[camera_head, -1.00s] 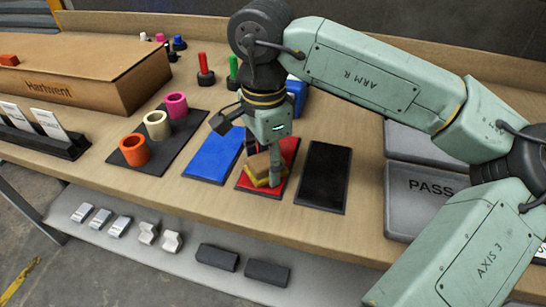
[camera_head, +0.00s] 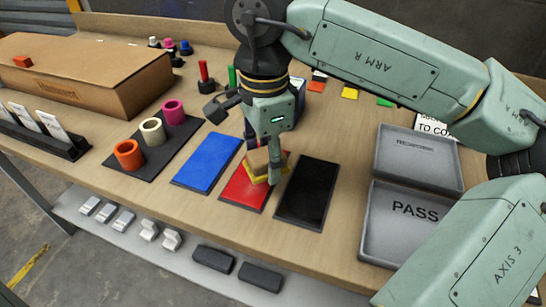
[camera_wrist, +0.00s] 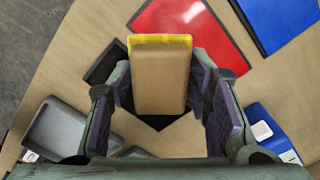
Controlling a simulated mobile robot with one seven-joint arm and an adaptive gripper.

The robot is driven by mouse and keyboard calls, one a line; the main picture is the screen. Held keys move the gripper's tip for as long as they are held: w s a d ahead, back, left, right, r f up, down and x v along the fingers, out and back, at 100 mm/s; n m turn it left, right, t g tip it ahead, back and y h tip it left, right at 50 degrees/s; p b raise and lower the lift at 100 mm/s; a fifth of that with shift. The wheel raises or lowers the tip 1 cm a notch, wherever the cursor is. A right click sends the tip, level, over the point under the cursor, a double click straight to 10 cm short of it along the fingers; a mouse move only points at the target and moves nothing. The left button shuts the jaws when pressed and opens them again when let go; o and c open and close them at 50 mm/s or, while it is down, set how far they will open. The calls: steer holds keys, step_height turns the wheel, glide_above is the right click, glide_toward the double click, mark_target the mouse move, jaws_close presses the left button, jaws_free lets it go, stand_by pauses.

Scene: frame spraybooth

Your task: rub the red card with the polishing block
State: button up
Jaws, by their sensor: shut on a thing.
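The polishing block (camera_head: 257,163) is tan with a yellow layer along its lower face. My gripper (camera_head: 266,172) is shut on it, pointing down. In the wrist view the block (camera_wrist: 160,82) sits between the two fingers, its yellow edge farthest from the palm. The red card (camera_head: 241,194) lies flat on the bench. The block is at the card's far right part, low over it; I cannot tell whether it touches. The wrist view shows the red card (camera_wrist: 190,22) beyond the block, which hides part of it.
A blue card (camera_head: 207,163) lies left of the red one and a black card (camera_head: 308,193) right. Farther right are grey trays (camera_head: 408,225). Colored rings (camera_head: 152,131) stand on a dark base at left, near a cardboard box (camera_head: 95,80). A lower shelf at the front holds small blocks.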

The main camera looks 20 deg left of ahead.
steer(key=shift+r+p, duration=0.65)
steer(key=shift+r, duration=0.65)
steer(key=shift+d, duration=0.1)
